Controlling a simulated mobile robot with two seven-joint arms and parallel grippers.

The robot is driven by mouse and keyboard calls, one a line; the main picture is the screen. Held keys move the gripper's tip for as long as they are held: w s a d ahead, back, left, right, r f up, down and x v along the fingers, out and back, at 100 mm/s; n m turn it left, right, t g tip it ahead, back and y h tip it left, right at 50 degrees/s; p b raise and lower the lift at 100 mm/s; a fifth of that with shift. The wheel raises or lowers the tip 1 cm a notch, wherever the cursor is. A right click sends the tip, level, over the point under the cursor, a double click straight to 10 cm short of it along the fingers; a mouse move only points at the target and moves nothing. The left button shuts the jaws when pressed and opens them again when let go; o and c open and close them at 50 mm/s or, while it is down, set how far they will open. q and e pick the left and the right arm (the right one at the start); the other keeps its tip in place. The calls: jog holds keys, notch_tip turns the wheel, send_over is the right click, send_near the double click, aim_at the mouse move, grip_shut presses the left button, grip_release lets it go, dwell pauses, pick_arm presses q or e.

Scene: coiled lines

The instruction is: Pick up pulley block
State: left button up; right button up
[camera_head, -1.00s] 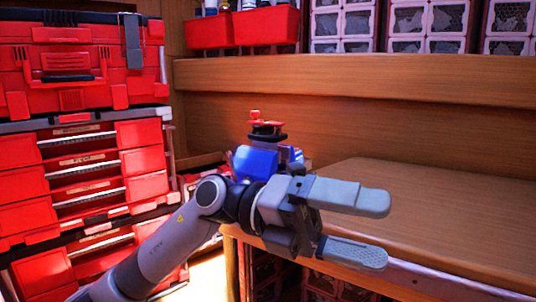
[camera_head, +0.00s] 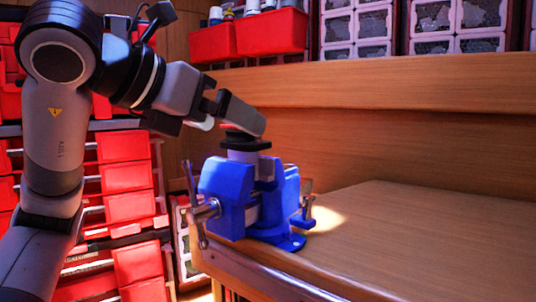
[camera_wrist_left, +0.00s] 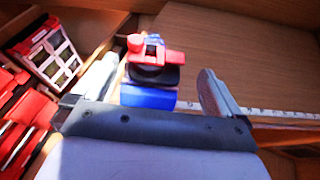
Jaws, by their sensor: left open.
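The pulley block appears to be the small red piece with a black base (camera_wrist_left: 150,55) standing on the blue vise. My left gripper (camera_head: 238,122) is open and empty, close above the vise. In the left wrist view the red and black piece lies between its two spread fingers. My right gripper is not in view.
The wooden bench top (camera_head: 410,225) right of the vise is clear. Red drawers (camera_head: 130,177) stand left, behind my arm. A red bin (camera_head: 270,35) with bottles and white-framed compartments (camera_head: 455,25) sit on the shelf above. The vise's metal handle (camera_head: 190,190) sticks out left.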

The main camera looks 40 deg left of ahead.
pick_arm(q)
jog(key=shift+w+a+r, duration=0.1)
jog(key=shift+w+a, duration=0.05)
jog(key=shift+a, duration=0.1)
jog(key=shift+w+a, duration=0.1)
jog(key=shift+w, duration=0.15)
jog(key=x, duration=0.6)
jog(key=shift+w, duration=0.2)
jog(key=c, duration=1.2)
